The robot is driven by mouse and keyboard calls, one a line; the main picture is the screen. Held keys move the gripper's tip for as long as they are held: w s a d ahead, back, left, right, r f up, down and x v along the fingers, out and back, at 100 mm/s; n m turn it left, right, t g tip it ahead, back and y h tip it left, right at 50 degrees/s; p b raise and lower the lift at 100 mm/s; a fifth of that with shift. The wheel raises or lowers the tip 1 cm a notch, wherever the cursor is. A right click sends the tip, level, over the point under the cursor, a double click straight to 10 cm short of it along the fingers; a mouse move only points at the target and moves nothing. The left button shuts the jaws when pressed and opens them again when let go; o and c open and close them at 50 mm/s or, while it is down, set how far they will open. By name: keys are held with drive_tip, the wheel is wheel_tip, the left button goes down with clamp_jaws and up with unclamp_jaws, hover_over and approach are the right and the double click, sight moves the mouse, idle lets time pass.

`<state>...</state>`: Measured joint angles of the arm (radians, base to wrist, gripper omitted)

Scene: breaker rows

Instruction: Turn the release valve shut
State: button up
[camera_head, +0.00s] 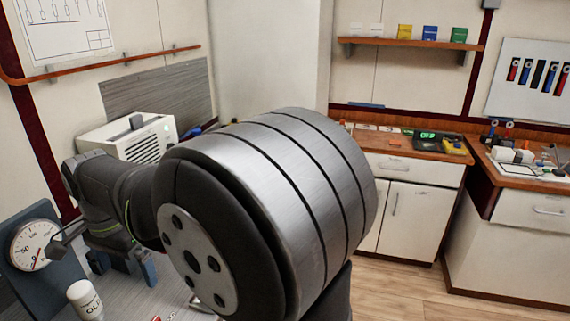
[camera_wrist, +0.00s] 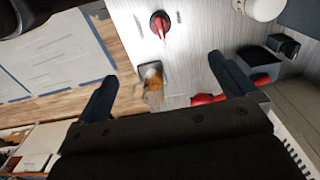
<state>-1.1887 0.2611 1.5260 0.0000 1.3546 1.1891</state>
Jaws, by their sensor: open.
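My gripper (camera_wrist: 162,68) is open, its two dark blue fingers spread wide in the wrist view. Between and beyond the fingers is a small brass-coloured fitting (camera_wrist: 152,82) on a grey block, blurred. Farther up is a round dark dial-like part with a red handle (camera_wrist: 160,25). A red part (camera_wrist: 208,98) shows near the right finger, partly hidden by the gripper. I cannot tell for certain which of these is the release valve. Nothing is visibly held. In the head view my gripper (camera_head: 122,266) hangs low over the bench, and my arm hides much of the bench.
A round gauge (camera_head: 36,245) on a blue panel and a white bottle (camera_head: 84,298) stand at the bench's left. A white vented box (camera_head: 128,137) sits behind my arm. A black block (camera_wrist: 283,45) is at the right in the wrist view. Wooden-topped counters (camera_head: 410,147) stand far right.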

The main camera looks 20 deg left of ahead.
drive_tip(key=shift+w+f, duration=0.1)
drive_tip(key=shift+f, duration=0.3)
drive_tip(key=c, duration=1.3)
wheel_tip(320, 180, down, 18)
drive_tip(key=shift+r, duration=0.25)
drive_tip(key=shift+c, duration=0.6)
clamp_jaws()
